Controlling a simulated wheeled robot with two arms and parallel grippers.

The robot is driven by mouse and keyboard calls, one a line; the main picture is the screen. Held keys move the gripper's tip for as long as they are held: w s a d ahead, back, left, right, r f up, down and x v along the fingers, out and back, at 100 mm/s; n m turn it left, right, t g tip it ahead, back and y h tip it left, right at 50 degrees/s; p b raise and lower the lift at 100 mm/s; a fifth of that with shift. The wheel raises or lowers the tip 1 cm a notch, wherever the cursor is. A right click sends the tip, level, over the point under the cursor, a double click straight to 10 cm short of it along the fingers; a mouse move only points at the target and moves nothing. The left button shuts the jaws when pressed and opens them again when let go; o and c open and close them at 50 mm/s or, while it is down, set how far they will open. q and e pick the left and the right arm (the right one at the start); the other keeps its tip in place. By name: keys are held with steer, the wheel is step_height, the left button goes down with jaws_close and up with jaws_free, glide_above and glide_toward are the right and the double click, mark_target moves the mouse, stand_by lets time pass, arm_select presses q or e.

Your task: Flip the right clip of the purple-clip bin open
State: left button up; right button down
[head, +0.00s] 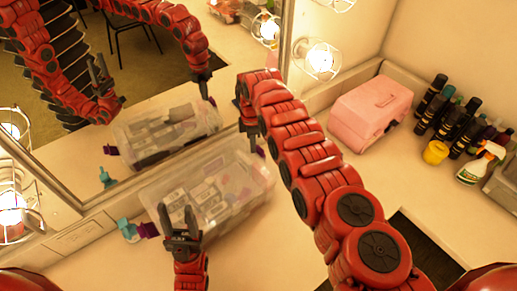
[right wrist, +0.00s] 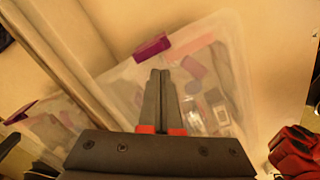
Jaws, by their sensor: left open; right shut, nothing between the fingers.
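The clear lidded bin (head: 230,205) stands on the counter against the mirror, with mixed items showing through it. Its right purple clip (head: 260,151) is partly hidden by my right gripper in the head view. In the right wrist view this purple clip (right wrist: 152,46) sits at the bin's end edge, just beyond the fingertips; I cannot tell whether it is latched. The left purple clip (head: 149,230) sticks outward at the other end. My right gripper (head: 252,145) is shut and empty, fingers pointing down by the right clip. My left gripper (head: 178,212) is open and empty at the bin's near left side.
The mirror (head: 70,165) behind the bin reflects the bin and my arms. A teal bottle (head: 128,229) is beside the left clip. A pink case (head: 370,112), several dark bottles (head: 455,120) and a spray bottle (head: 480,163) stand to the right.

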mark_target(253, 157)
stand_by(0.5)
steer(key=shift+f+b, duration=1.55)
steer(key=shift+b, duration=0.2)
steer(key=shift+f, duration=0.15)
steer(key=shift+s, duration=0.15)
